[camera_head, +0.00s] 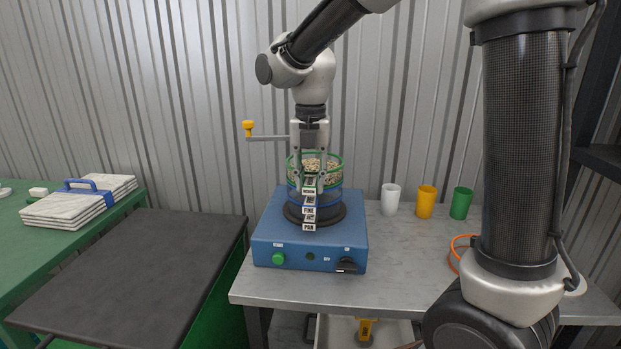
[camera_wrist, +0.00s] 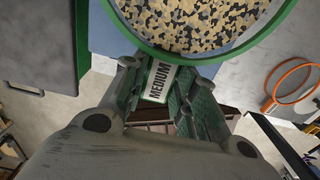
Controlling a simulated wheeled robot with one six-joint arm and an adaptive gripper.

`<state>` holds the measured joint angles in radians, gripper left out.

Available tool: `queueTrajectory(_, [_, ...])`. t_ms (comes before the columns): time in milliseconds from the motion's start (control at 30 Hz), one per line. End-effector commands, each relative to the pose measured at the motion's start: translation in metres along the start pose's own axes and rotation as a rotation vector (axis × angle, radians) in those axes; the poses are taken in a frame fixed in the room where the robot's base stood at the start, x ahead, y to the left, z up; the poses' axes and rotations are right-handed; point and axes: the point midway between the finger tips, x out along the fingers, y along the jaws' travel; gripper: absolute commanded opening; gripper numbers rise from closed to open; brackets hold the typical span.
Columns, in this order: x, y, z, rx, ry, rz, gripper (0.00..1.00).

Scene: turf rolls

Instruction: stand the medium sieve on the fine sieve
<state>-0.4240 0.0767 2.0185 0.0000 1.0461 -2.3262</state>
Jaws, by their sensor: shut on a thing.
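The medium sieve (camera_head: 337,166) has a green rim, a label tab and pale and dark grains inside. It is level, directly above the blue-rimmed fine sieve (camera_head: 331,194); I cannot tell whether it bears fully on it. Below is the dark pan (camera_head: 337,213) on the blue shaker (camera_head: 265,232). The MEDIUM, FINE and PAN labels line up at the front. My gripper (camera_head: 309,180) points down and is shut on the medium sieve's tab. In the wrist view, the fingers (camera_wrist: 163,95) flank the MEDIUM label, with the medium sieve's green rim (camera_wrist: 240,46) beyond.
White (camera_head: 390,199), yellow (camera_head: 425,202) and green (camera_head: 461,203) cups stand right of the shaker on the grey bench (camera_head: 395,265). An orange ring (camera_head: 458,252) lies at the right. A dark-topped surface (camera_head: 130,260) stands left.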

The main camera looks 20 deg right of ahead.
Motion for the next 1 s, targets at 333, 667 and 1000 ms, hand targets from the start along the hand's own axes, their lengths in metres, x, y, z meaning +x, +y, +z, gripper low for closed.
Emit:
queueTrajectory(333, [0.002, 0.0, 0.0, 0.0, 0.0, 0.0, 0.34])
queueTrajectory(667, [0.002, 0.0, 0.0, 0.0, 0.0, 0.0, 0.5])
queueTrajectory(1000, [-0.038, 0.001, 0.001, 0.0, -0.004, 0.004, 0.5])
